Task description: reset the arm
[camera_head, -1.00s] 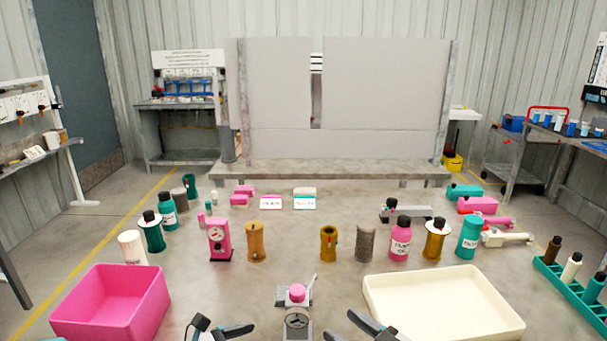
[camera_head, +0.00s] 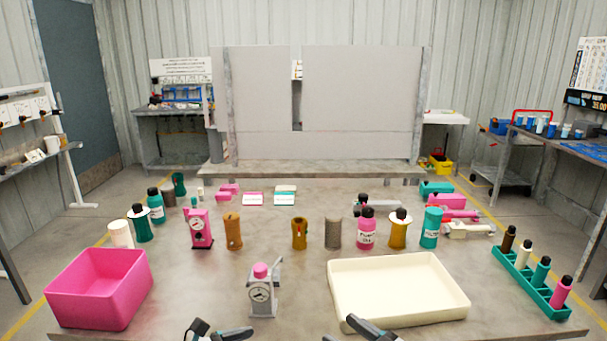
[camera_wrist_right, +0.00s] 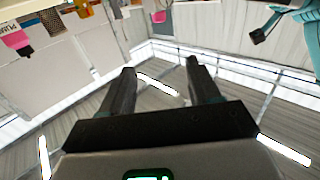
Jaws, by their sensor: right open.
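My right gripper (camera_head: 346,331) shows at the bottom edge of the head view, partly cut off. In the right wrist view its two dark fingers (camera_wrist_right: 161,82) stand wide apart with nothing between them. My left gripper (camera_head: 218,332) is also at the bottom edge, left of the right one; most of it is cut off and its opening is unclear. A grey gauge unit with a pink top (camera_head: 262,292) stands upright on the table, above and between the grippers in the picture, touching neither.
The grey table (camera_head: 210,285) carries a pink bin (camera_head: 100,292) at left, a cream tray (camera_head: 395,312) right of centre and a teal rack (camera_head: 525,285) of bottles at right. Several bottles and cylinders stand behind. A grey panel (camera_head: 360,105) rises at the back.

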